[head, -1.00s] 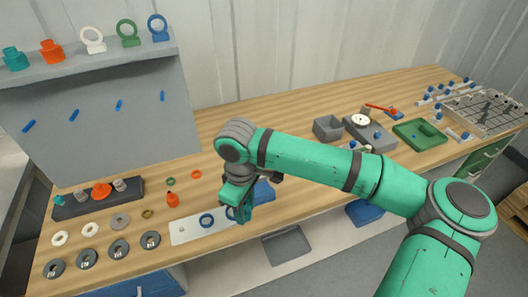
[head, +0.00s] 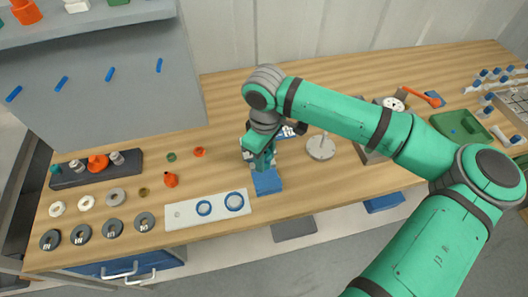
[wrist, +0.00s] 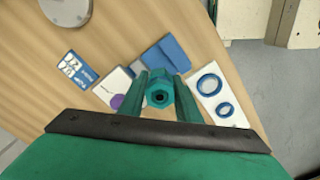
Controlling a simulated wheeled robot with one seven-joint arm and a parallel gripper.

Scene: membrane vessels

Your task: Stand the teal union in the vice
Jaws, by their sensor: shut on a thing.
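My gripper (wrist: 161,92) is shut on a teal union (wrist: 158,90). The union sits between the two fingers with its open, dark bore facing the wrist camera. In the head view my gripper (head: 262,160) is over the table just behind a blue block (head: 267,183), and the held union cannot be made out clearly there. The blue block also shows in the wrist view (wrist: 174,52), beyond the fingers, and may be part of the vice. My gripper hides some of that area, so I cannot tell whether the union touches anything.
A white plate (head: 180,215) with two blue rings lies left of the blue block. A blue-and-white card (wrist: 75,68) and a round grey base (head: 320,147) are nearby. A dark rack (head: 130,158) of fittings is at the left. The table's front edge is close.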

